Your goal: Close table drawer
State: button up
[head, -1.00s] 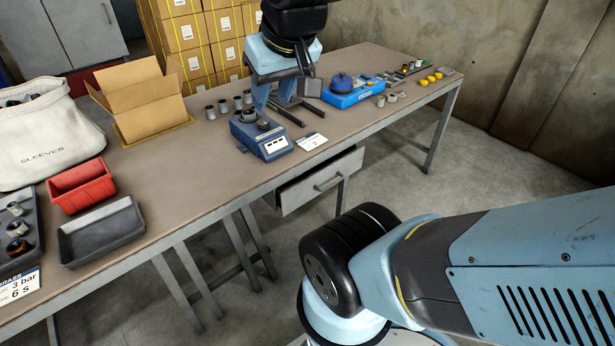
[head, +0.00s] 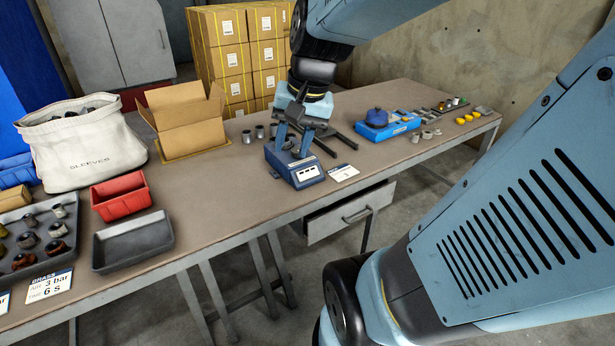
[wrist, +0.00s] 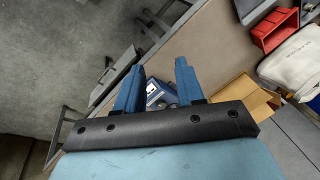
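The grey table drawer (head: 345,212) hangs under the front edge of the workbench. It is pulled partly out, with a dark gap above its front. Its bar handle (head: 357,215) faces the room. My gripper (head: 294,145) points down above the table, in front of or over the blue device with a white label (head: 296,168). In the wrist view its two blue fingers (wrist: 158,72) are spread apart with nothing held between them. The blue device (wrist: 160,95) shows between and beyond them. The drawer (wrist: 122,62) seems to show left of the fingers there.
Stacked cartons (head: 238,60) stand behind. Floor in front of the drawer looks clear.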

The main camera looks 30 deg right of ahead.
jog(key=w+d+f+m+t+y, duration=0.1)
jog(key=w+d+f+m+y, duration=0.35)
jog(key=d+f+m, duration=0.5)
jog(key=w+d+f+m+t+y, duration=0.2)
jog(key=w+d+f+m+y, duration=0.4)
jog(key=f+m, duration=0.6)
jog(key=s+d+f+m+t+h, duration=0.55)
jog(key=d+f+m, duration=0.45)
jog(key=f+m, duration=0.25)
jog(key=s+d+f+m+t+h, duration=0.55)
jog(key=d+f+m, duration=0.35)
jog(key=f+m, duration=0.35)
jog(key=w+a+f+g, duration=0.1)
jog(key=w+f, duration=0.1)
jog(key=w, duration=1.1)
jog(key=shift+m, duration=0.45)
jog(key=shift+w, duration=0.1)
grip_shut()
